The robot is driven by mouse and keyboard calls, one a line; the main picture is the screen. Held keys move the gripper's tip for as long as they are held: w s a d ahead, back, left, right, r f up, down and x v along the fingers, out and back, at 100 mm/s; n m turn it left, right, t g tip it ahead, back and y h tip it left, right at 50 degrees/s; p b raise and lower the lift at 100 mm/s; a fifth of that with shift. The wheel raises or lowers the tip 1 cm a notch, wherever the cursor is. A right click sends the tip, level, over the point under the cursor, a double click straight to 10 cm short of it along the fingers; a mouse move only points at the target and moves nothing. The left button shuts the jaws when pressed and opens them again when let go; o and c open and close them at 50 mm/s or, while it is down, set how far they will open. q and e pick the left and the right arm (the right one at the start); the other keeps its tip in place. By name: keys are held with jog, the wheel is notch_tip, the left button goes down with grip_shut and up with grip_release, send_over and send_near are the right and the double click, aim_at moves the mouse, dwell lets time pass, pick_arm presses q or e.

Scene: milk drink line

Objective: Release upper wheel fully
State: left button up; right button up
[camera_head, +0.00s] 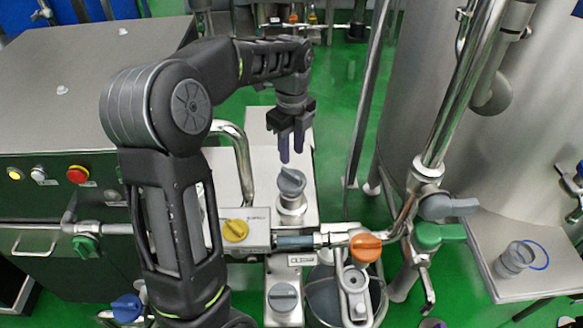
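A grey round knob with a raised grip bar (291,181), the upper of two like it, sits on a metal fitting in the middle of the picture. A similar lower grey knob (283,297) is near the bottom edge. My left gripper (291,156) points down just above the upper knob in the picture. Its two purple-tipped fingers are slightly apart with nothing between them, so it looks narrowly open. The fingertips appear clear of the knob, but the exact height is hard to judge. My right gripper is not in view.
A yellow knob (235,230), an orange knob (365,247) and a green handle (440,235) are on the pipework close by. A large steel tank (450,110) stands at the right. A steel cabinet (60,110) is at the left.

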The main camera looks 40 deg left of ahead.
aim_at(291, 173)
pick_arm(q)
notch_tip(291, 173, down, 8)
jog(key=shift+r+p, duration=0.25)
jog(key=shift+p, duration=0.2)
jog(key=shift+c, duration=0.4)
grip_shut()
